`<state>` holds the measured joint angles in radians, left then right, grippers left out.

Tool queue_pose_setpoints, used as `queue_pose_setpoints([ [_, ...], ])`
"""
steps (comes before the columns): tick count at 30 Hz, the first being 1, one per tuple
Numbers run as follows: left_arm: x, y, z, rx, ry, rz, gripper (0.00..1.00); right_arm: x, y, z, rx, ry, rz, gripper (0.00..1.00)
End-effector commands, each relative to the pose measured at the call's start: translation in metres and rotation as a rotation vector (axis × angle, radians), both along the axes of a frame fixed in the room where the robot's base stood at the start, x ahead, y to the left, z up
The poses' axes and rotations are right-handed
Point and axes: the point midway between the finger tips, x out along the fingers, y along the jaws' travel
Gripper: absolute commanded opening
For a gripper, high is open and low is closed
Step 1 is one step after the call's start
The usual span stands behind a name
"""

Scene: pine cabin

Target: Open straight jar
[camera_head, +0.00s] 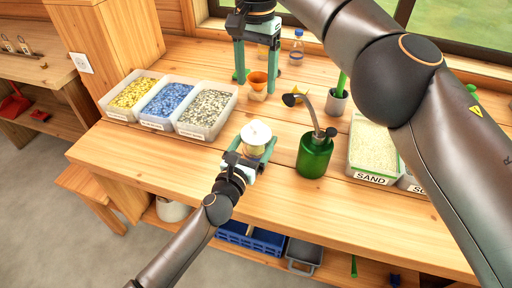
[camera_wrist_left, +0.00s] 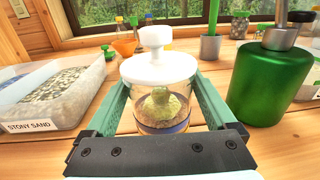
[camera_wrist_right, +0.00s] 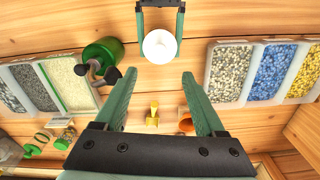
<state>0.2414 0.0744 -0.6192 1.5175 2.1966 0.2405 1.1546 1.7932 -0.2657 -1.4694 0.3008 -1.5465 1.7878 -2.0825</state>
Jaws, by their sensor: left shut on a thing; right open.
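The straight jar (camera_wrist_left: 165,115) stands on the table, clear-sided with layered soil and a green plant visible inside. Its white lid (camera_wrist_left: 158,66) with a knob on top sits on the jar; in the head view the lid (camera_head: 256,134) hides most of the jar. My left gripper (camera_head: 249,157) is shut around the jar's sides, with one finger on each side below the lid. My right gripper (camera_head: 256,85) is open and empty, pointing down beyond the jar; in the right wrist view the lid (camera_wrist_right: 159,46) shows past its fingertips.
A green sprayer (camera_head: 314,155) stands close right of the jar. Trays of yellow, blue and stony gravel (camera_head: 203,108) are at the left, and a sand tray (camera_head: 372,152) is at the right. An orange funnel (camera_head: 258,82) and a bottle (camera_head: 297,48) stand at the back.

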Motion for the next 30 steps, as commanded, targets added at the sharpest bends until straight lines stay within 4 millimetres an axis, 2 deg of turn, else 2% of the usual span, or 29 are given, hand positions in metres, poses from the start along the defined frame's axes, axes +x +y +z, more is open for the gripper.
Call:
queue_pose_setpoints([
  [1,0.000,0.000,0.000,0.000,0.001,0.000,0.21,0.000,0.000,0.000,0.000,0.000,0.000,0.72],
  [7,0.000,0.000,0.000,0.000,0.001,0.000,0.00,0.000,0.000,0.000,0.000,0.000,0.000,0.72],
  [10,0.000,0.000,-0.001,0.000,0.001,0.000,0.00,0.000,0.000,0.000,0.000,0.000,0.000,0.71],
  [12,0.000,0.000,-0.001,0.000,0.001,0.000,0.00,0.000,0.000,0.000,-0.001,0.000,0.000,0.66],
  [20,0.000,0.000,-0.001,0.000,0.001,0.000,0.00,-0.005,0.005,-0.004,-0.062,-0.045,0.003,0.66],
  [30,0.000,0.000,-0.001,0.000,0.001,0.000,0.00,-0.025,0.016,-0.013,-0.167,-0.215,0.000,0.66],
])
